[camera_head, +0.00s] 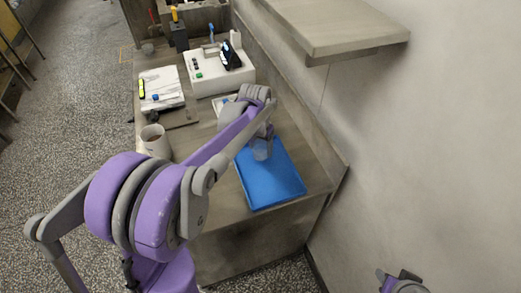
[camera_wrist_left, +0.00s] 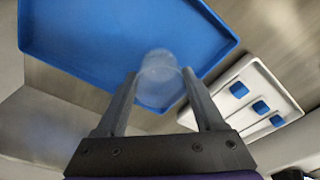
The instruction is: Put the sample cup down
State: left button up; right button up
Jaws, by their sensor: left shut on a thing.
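The sample cup (camera_head: 261,151) is small, clear and see-through. My left gripper (camera_head: 262,139) is shut on it at the blue tray (camera_head: 278,188). In the left wrist view the cup (camera_wrist_left: 160,72) sits between the two dark fingertips (camera_wrist_left: 163,88), with the blue tray (camera_wrist_left: 90,38) behind it. I cannot tell whether the cup touches the tray or hangs just above it. The tray lies flat on the worktop and looks otherwise empty. A piece of my right arm shows at the bottom right of the head view; its jaws cannot be made out.
A white holder with blue pieces (camera_wrist_left: 245,95) lies beside the tray. A white device (camera_head: 218,72), a clipboard with papers (camera_head: 160,88) and a pale mug (camera_head: 155,141) stand farther along the worktop. A wall and a shelf (camera_head: 335,25) bound the right side.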

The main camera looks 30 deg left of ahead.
pick_arm(q)
jog(key=shift+f, duration=0.7)
jog(key=shift+f, duration=0.25)
jog(key=o, duration=1.5)
jog(key=shift+r, duration=0.1)
jog(key=shift+r, duration=0.3)
notch_tip(320, 180, up, 11)
jog(key=s, duration=0.1)
jog(key=s+d+f+t, duration=0.1)
jog(key=s+d+f, duration=0.1)
jog(key=s, duration=0.4)
jog(key=s+d+f+t, duration=0.2)
jog(key=s+d+f, duration=0.1)
jog(key=s+d, duration=0.2)
jog(key=s+d+f+t, duration=0.1)
jog(key=s+d+f, duration=0.1)
jog(key=s, duration=0.6)
jog(key=shift+d+f+p, duration=0.35)
jog(key=shift+d, duration=0.35)
